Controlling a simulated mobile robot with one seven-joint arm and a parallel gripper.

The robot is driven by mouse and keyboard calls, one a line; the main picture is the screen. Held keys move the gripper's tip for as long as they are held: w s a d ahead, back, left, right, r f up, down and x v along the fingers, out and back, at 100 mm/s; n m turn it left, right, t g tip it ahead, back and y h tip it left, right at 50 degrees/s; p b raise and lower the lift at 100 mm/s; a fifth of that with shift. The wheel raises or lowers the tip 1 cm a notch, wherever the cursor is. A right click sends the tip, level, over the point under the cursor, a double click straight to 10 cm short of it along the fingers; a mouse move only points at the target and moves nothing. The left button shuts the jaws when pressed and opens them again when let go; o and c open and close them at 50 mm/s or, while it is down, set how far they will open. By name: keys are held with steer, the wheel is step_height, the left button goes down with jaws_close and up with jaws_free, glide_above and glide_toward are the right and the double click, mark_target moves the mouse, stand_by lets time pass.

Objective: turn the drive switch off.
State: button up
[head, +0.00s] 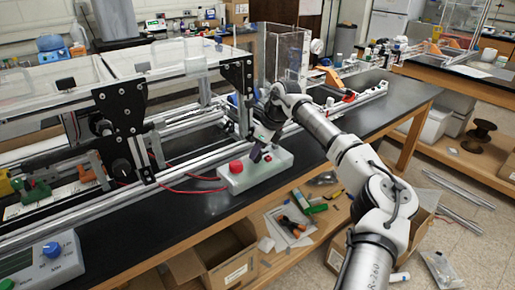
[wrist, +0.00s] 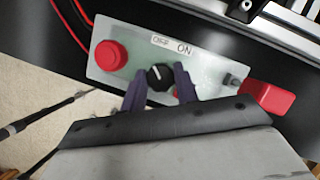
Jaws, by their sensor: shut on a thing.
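The drive switch is a round black knob (wrist: 160,77) with a white pointer line, on a pale grey-green control box (head: 258,174). An OFF label (wrist: 161,41) and an ON label (wrist: 185,49) sit above it in the wrist view. The pointer leans up and slightly left; I cannot tell exactly which label it meets. My gripper (wrist: 159,83) is shut on the knob, one dark purple finger on each side. In the head view my gripper (head: 257,151) comes down on the box from above and hides the knob.
A red push button (wrist: 111,55) is left of the knob, and it also shows in the head view (head: 236,167). A red part (wrist: 267,98) is at the box's right end. Red cables (head: 187,190) run left. The aluminium extrusion frame (head: 180,172) stands close behind the box.

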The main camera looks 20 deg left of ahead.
steer(key=o, duration=1)
steer(key=b+v, duration=0.3)
steer(key=v, duration=1.1)
steer(key=shift+a, duration=0.1)
steer(key=shift+a, duration=0.1)
